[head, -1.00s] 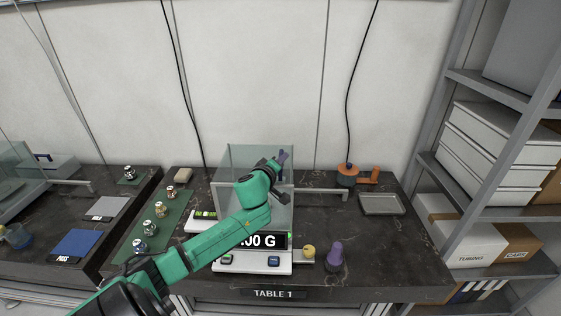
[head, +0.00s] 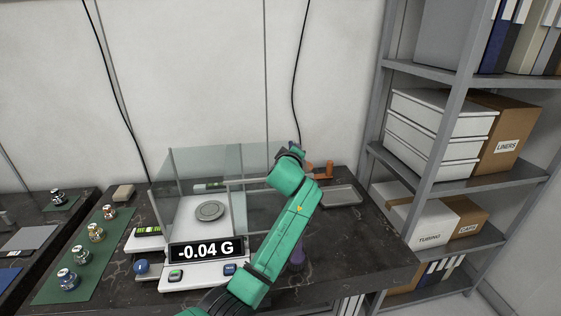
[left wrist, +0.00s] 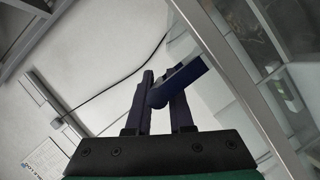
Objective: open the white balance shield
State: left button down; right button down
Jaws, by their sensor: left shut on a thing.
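The white balance (head: 200,275) stands on the dark table with its glass shield (head: 170,185) around the round pan (head: 210,211). Its display (head: 205,250) reads -0.04 G. My left gripper (head: 294,150) is to the right of the pan, at the far end of the green arm. In the left wrist view its jaws (left wrist: 164,90) are shut on a dark blue handle (left wrist: 185,80) beside a pale-edged glass panel (left wrist: 228,70). In the head view the handle is mostly hidden by the gripper, and the arm covers part of the shield's right side. My right gripper is not in view.
An orange-handled device (head: 322,170) and a grey tray (head: 342,195) are behind and right of my arm. Several small weights stand on a green mat (head: 75,262) at left. A grey shelf rack (head: 425,165) is at right.

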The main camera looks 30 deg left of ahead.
pick_arm(q)
jog(key=shift+w+d, duration=0.25)
jog(key=shift+d, duration=0.05)
jog(key=c, duration=0.8)
grip_release()
jog(key=b+v, duration=0.3)
jog(key=v, duration=1.1)
jog(key=shift+s, duration=0.3)
